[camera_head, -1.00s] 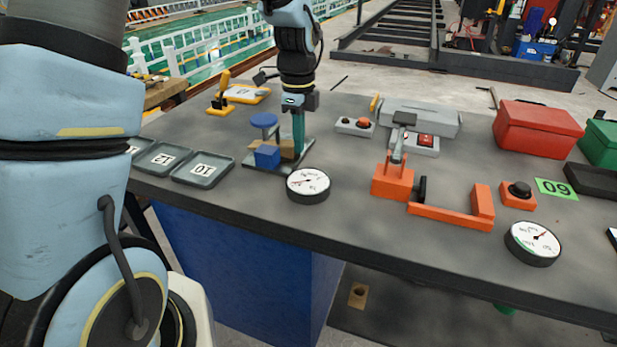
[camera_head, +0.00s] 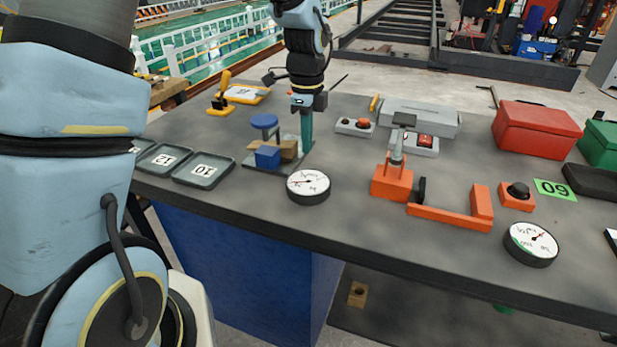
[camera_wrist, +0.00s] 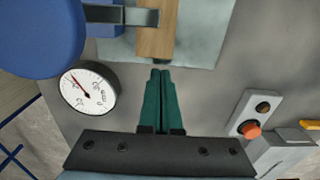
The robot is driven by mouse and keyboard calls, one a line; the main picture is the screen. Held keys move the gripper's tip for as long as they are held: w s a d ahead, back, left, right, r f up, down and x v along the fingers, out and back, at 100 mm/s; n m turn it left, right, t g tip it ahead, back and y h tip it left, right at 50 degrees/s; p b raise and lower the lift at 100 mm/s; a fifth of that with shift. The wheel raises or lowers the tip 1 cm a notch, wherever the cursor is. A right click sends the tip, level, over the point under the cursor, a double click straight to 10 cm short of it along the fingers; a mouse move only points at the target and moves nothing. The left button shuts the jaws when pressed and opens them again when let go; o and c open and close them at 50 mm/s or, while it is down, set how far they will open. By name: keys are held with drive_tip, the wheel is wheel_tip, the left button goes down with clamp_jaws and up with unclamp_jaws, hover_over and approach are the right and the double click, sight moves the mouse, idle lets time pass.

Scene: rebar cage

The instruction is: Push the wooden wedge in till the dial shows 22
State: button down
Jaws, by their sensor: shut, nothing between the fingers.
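The wooden wedge (camera_head: 289,149) lies on a flat metal plate (camera_head: 262,165), beside a blue block (camera_head: 267,157) and a round blue knob (camera_head: 264,121). My gripper (camera_head: 306,143) is shut and empty at the wedge's right end. In the wrist view its green fingertips (camera_wrist: 160,72) are just short of the wedge's near end; I cannot tell whether they touch. The round white dial (camera_head: 308,183) stands in front of the plate; its needle points left, but the value is too small to read.
Numbered trays (camera_head: 203,169) stand to the left. A grey button box (camera_head: 354,127) and an orange clamp (camera_head: 392,181) stand to the right. A second dial (camera_head: 531,241) sits near the front edge.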

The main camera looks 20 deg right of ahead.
drive_tip(key=shift+s+d+p, duration=0.15)
drive_tip(key=shift+s+d, duration=0.1)
drive_tip(key=shift+d, duration=0.5)
drive_tip(key=shift+s+d+p, duration=0.15)
drive_tip(key=shift+s+d, duration=0.05)
drive_tip(key=shift+d, duration=0.55)
drive_tip(key=shift+s+d+p, duration=0.15)
drive_tip(key=shift+s+d, duration=0.1)
drive_tip(key=shift+d, duration=0.5)
drive_tip(key=shift+w+d+r+p, duration=0.2)
drive_tip(key=shift+w+r+p, duration=0.05)
drive_tip(key=shift+r+p, duration=0.25)
drive_tip(key=shift+w+d+r+p, duration=0.2)
drive_tip(key=shift+r+p, duration=0.2)
drive_tip(key=shift+p, duration=0.05)
drive_tip(key=shift+w+d+r+p, duration=0.55)
drive_tip(key=shift+r+p, duration=0.25)
drive_tip(key=shift+p, duration=0.1)
drive_tip(key=shift+w+d+r+p, duration=0.5)
drive_tip(key=shift+r+p, duration=0.3)
drive_tip(key=shift+p, duration=0.1)
drive_tip(key=shift+a, duration=0.1)
